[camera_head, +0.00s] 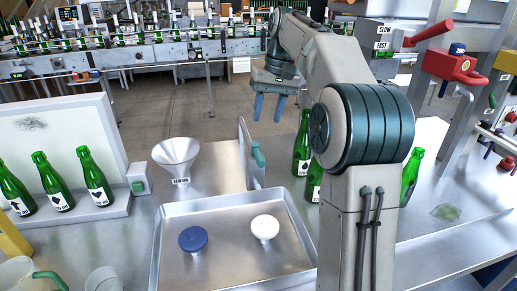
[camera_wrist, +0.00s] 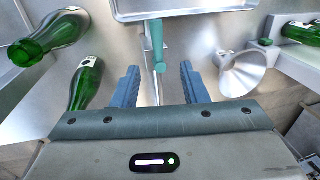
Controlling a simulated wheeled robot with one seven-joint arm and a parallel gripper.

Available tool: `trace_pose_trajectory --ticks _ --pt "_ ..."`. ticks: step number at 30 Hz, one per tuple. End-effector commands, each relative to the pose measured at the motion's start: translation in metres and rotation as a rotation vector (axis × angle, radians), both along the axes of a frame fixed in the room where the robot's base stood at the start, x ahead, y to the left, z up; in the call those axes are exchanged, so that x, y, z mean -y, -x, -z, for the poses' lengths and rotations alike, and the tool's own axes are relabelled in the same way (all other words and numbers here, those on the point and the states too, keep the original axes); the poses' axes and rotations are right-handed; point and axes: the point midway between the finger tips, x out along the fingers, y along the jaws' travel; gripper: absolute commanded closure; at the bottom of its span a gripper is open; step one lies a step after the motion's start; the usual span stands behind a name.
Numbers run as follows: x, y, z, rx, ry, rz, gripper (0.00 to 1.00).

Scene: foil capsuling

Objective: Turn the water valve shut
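My gripper (camera_head: 269,106) hangs above the bench, fingers pointing down, open and empty. In the wrist view its blue fingers (camera_wrist: 160,82) are spread apart. No part is plainly marked as the water valve.
Green bottles (camera_head: 97,178) stand left and behind my arm (camera_head: 303,145). A bottling line (camera_head: 190,52) crosses the back.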

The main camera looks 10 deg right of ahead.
Motion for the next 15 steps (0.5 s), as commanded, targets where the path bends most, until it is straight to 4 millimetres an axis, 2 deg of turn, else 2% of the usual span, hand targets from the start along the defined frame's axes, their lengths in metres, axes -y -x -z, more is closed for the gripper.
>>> trace_pose_trajectory --ticks 9,15 --pt "-0.010 0.001 0.066 -0.005 0.000 0.004 0.60" --pt "-0.018 0.001 0.100 -0.004 0.000 0.002 0.60"
